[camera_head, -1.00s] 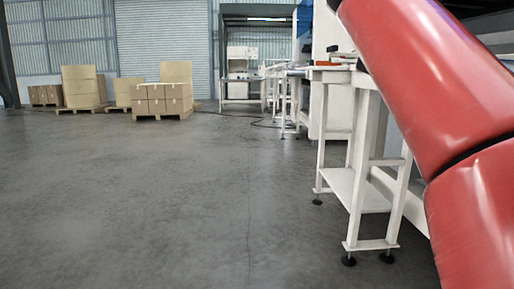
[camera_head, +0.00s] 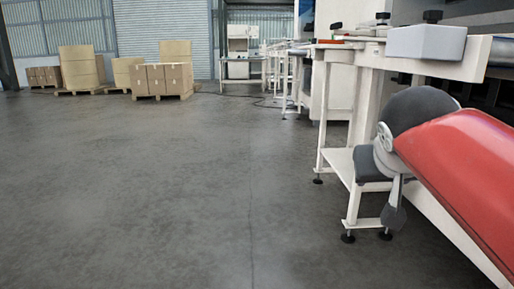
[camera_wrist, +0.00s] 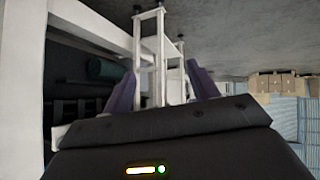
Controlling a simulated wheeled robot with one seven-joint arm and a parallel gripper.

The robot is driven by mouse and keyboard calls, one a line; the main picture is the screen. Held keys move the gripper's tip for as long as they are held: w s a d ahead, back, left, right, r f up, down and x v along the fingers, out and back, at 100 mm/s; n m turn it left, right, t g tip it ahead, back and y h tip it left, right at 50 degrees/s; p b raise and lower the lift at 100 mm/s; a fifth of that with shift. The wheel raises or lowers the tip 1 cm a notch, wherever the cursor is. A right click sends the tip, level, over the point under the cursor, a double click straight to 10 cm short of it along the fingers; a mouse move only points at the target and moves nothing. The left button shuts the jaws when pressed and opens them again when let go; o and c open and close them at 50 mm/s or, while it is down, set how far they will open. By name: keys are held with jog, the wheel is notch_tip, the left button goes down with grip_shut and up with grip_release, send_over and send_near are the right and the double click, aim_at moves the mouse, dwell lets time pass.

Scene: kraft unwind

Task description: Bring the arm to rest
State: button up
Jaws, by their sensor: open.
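My red arm enters from the lower right of the head view, with its grey end and my gripper (camera_head: 397,200) low in front of the white bench frame. In the wrist view my gripper (camera_wrist: 163,88) shows two purple-grey fingers spread apart, with nothing between them but the white frame legs beyond. The gripper is open and empty. I cannot tell from these views whether it touches the bench.
A white bench (camera_head: 345,52) with a grey block (camera_head: 426,42) on its top edge stands at the right, close to my arm. Pallets of cardboard boxes (camera_head: 162,79) stand at the back left. The concrete floor (camera_head: 150,190) at the left and middle is clear.

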jog(key=s+a+f+n+g+y, duration=0.1)
jog(key=s+a+f+g+y, duration=0.15)
jog(key=s+f, duration=0.65)
jog(key=s+a+f+n+g+y, duration=0.1)
jog(key=s+a+f, duration=0.35)
jog(key=f, duration=0.85)
notch_tip(320, 180, up, 13)
jog(key=p, duration=1.3)
jog(key=shift+s+d+r+p, duration=0.15)
jog(key=shift+p, duration=0.15)
